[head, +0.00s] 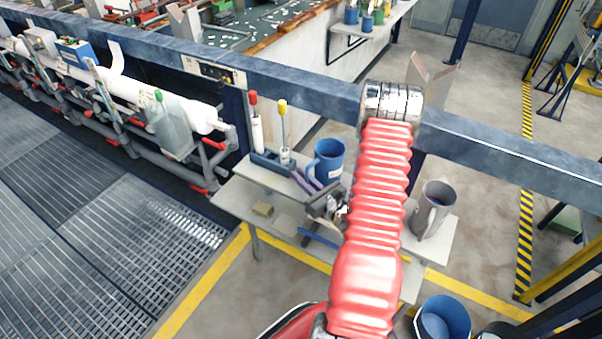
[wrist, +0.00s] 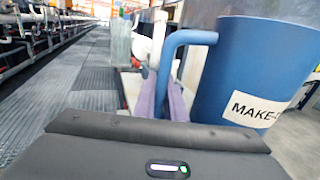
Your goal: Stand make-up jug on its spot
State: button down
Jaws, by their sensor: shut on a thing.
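The make-up jug (head: 329,158) is blue and upright, at the back of the small grey shelf stand (head: 240,197), left of my red arm. In the wrist view the jug (wrist: 262,62) fills the right side, with a white label reading "MAKE-" that runs out of view. My gripper (head: 309,181) has purple fingers and is shut on the jug's blue handle, which also shows in the wrist view (wrist: 183,38). I cannot tell whether the jug's base touches the shelf. No marked spot for it can be made out; my arm hides part of the shelf.
A grey jug (head: 433,209) stands on the right of the shelf. A blue rack with red-topped (head: 254,118) and yellow-topped (head: 284,130) tools stands left of the blue jug. A blue beam (head: 300,94) runs behind. A blue bucket (head: 442,318) is at the lower right.

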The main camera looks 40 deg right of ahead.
jog(key=shift+f, duration=0.5)
dwell(0.6)
jog(key=c, duration=1.7)
grip_release()
jog(key=shift+c, duration=0.2)
